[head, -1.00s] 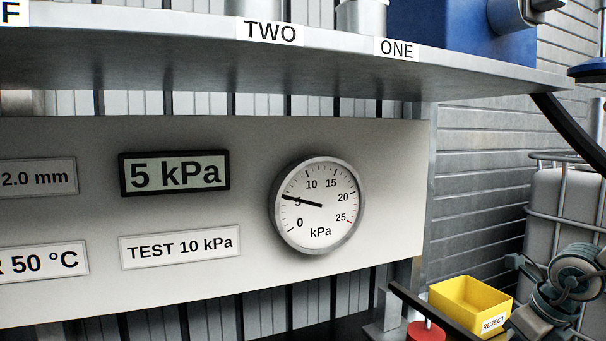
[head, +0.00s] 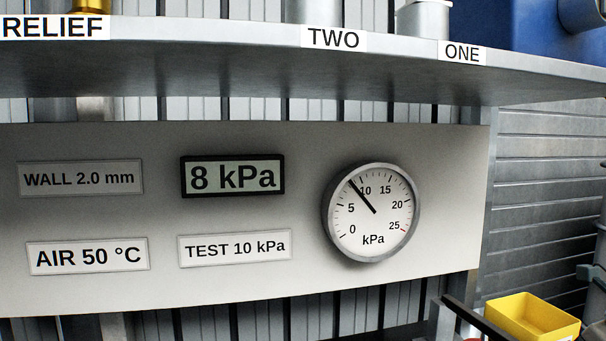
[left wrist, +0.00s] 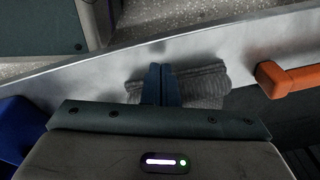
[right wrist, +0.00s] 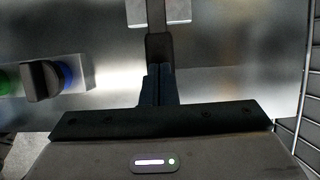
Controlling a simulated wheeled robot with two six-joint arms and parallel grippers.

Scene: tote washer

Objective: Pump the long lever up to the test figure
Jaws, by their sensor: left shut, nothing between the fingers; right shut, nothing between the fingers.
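In the head view the digital display (head: 232,176) reads 8 kPa. The round gauge (head: 373,213) has its needle between 5 and 10, nearer 10. The test plate (head: 235,248) reads TEST 10 kPa. A dark slanting bar (head: 477,321) shows at the lower right; I cannot tell whether it is the long lever. My right gripper (right wrist: 157,70) is shut, its fingertips at the near end of a dark upright bar (right wrist: 158,47) in the right wrist view; contact is unclear. My left gripper (left wrist: 162,70) is shut and empty, over a grey ribbed cloth (left wrist: 203,84).
A yellow bin (head: 528,319) stands at the lower right. A metal shelf (head: 230,65) runs above the panel. An orange handle (left wrist: 287,78) lies right of my left gripper. A black knob (right wrist: 42,80) is left of my right gripper.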

